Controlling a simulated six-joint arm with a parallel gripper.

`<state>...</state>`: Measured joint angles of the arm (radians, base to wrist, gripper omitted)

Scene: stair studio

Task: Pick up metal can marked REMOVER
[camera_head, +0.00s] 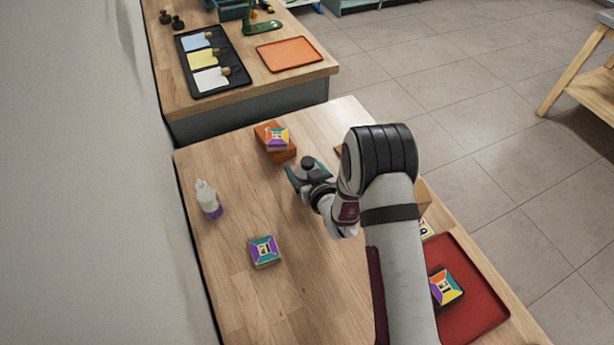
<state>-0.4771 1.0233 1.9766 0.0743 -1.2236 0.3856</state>
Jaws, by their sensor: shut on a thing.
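My gripper (312,183) is over the middle of the wooden table, partly hidden by its own wrist. It is shut on a teal item with a dark round top (307,163). No lettering on it can be read, so I cannot tell whether it is the can marked REMOVER. I also cannot tell whether it touches the table. No other can shows clearly; my arm covers part of the table's right side.
A white bottle with a purple base (208,199) stands left. A red tray (482,288) with a patterned box (446,287) is right. Bare wood (235,160) shows left.

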